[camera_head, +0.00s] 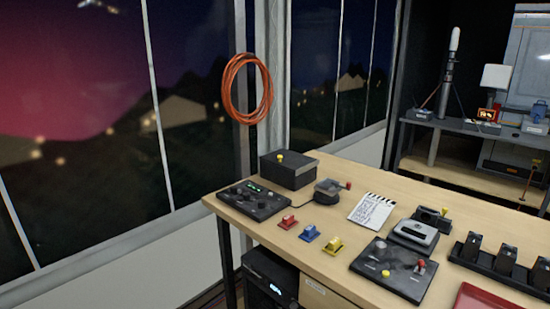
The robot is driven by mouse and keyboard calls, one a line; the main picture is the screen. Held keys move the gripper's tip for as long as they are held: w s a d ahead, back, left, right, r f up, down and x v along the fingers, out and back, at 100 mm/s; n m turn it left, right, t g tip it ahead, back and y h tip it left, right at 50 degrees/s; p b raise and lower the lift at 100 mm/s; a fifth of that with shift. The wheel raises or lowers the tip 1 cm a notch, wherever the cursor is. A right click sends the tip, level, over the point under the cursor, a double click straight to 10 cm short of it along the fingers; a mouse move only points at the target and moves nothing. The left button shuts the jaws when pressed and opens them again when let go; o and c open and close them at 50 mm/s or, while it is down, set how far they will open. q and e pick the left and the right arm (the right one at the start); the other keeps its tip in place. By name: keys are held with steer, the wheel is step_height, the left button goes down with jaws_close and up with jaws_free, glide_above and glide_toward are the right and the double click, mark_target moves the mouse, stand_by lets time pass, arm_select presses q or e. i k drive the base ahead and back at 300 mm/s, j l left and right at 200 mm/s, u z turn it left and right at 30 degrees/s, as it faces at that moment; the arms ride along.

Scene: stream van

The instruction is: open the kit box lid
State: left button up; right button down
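A dark box (288,170) with a flat lid and a small yellow knob on top stands at the back left corner of the table, by the window wall. It looks like the kit box, and its lid appears closed. Neither of my grippers shows in the head view.
The wooden table (335,240) carries a black control panel (253,199) right in front of the box, small red, blue and yellow blocks, a clapperboard (372,211), a joystick panel (395,269) and a red tray (487,297). An orange cable coil (231,88) hangs on the wall.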

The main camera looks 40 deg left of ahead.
mark_target(290, 160)
steer(key=j+u, duration=0.1)
steer(key=u, duration=1)
